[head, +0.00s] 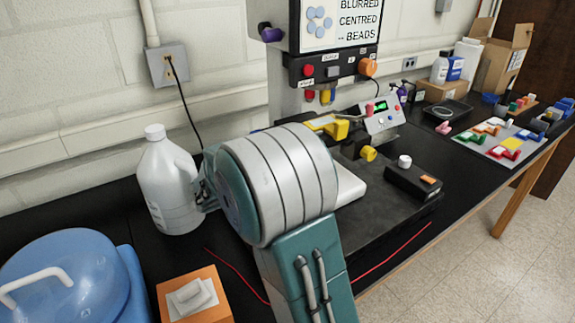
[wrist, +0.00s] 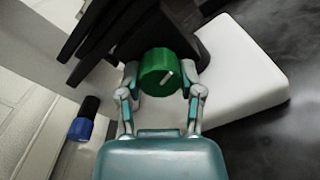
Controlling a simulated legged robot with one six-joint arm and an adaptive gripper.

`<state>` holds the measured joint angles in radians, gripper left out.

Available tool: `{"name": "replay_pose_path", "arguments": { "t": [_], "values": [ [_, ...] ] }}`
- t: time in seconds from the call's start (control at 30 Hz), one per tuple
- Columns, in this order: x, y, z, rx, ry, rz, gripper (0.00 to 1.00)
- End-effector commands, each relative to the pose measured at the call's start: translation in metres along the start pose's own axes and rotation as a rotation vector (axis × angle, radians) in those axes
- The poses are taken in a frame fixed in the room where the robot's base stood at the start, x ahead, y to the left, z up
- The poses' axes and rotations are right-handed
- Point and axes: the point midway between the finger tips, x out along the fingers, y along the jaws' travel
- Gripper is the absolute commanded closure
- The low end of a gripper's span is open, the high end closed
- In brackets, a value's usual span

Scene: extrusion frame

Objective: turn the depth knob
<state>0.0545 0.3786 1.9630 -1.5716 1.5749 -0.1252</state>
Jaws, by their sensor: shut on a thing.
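No label naming the knob can be read. In the head view my arm hides the green knob and my gripper. A screen (head: 341,22) there reads "BLURRED CENTRED -- BEADS".
A blue knob (wrist: 78,129) is at the left in the wrist view. In the head view, a purple knob (head: 271,34) and an orange knob (head: 368,67) sit by the screen. A white jug (head: 168,190) stands left of my arm. A black box (head: 413,182) lies right.

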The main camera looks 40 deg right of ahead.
Motion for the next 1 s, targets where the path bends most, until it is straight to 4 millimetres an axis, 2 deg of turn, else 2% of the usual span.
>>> {"name": "replay_pose_path", "arguments": {
  "t": [0.3,0.77,0.8,0.83,0.87,1.0],
  "values": [
    [-0.0024,0.0010,-0.0013,0.092,0.005,0.005,0.99],
    [-0.0020,0.0004,-0.0015,0.102,0.005,0.003,0.99],
    [-0.0020,0.0004,-0.0015,0.101,0.005,0.003,0.38],
    [-0.0019,0.0003,-0.0015,0.101,0.005,0.003,0.25],
    [-0.0016,0.0003,-0.0014,0.101,0.005,0.002,0.18],
    [0.0012,-0.0001,-0.0012,0.102,0.004,0.000,0.18]
  ]
}}
